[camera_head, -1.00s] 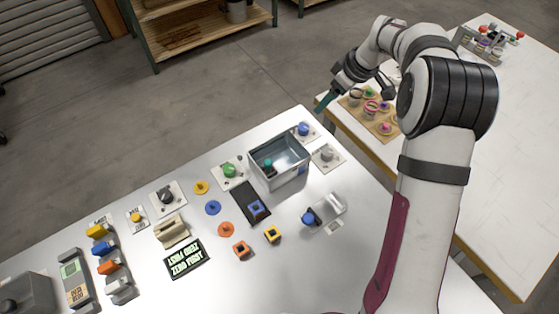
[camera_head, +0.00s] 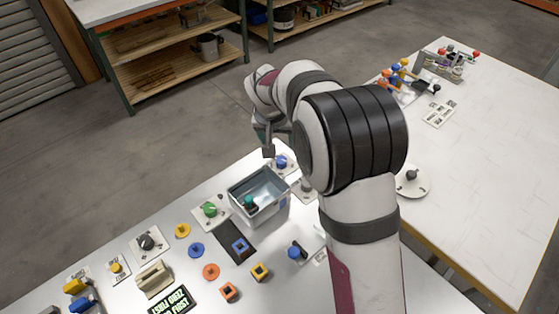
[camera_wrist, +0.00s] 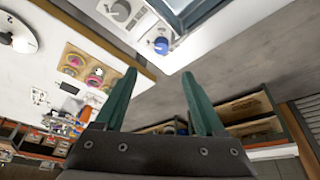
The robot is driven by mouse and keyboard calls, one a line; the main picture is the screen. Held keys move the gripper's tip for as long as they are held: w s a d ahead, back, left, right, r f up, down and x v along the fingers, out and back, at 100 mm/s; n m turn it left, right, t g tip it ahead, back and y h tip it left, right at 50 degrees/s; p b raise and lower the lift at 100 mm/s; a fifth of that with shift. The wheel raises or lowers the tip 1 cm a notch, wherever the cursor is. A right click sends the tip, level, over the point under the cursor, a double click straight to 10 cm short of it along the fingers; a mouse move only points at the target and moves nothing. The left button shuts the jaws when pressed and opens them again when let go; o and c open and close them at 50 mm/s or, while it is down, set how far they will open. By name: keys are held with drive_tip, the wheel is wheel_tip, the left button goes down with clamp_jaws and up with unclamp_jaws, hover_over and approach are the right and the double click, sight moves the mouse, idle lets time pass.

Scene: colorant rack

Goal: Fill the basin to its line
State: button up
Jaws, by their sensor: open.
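The basin (camera_head: 235,200) is an open grey box on the white bench. A small teal part shows inside it; its line and liquid level cannot be made out. A blue knob (camera_head: 281,161) on a white plate stands behind the basin, and it also shows in the wrist view (camera_wrist: 162,45). A green knob (camera_head: 209,209) is left of the basin. My gripper (camera_wrist: 158,88) has green fingers spread wide, with nothing between them. In the head view its end is above the basin's back edge, near the blue knob, partly hidden by my arm.
A grey knob (camera_head: 146,242), coloured discs and square-holed blocks (camera_head: 260,271) lie on the bench left and in front of the basin. A lettered black sign (camera_head: 174,300) is near the front. A second white table (camera_head: 470,180) holds racks of small items. Floor lies behind the bench.

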sight(281, 161)
drive_tip(key=shift+m, duration=0.4)
drive_tip(key=x, duration=1.5)
drive_tip(key=shift+w+a+f, duration=0.15)
drive_tip(key=shift+w+f, duration=0.1)
drive_tip(key=shift+w, duration=0.05)
clamp_jaws()
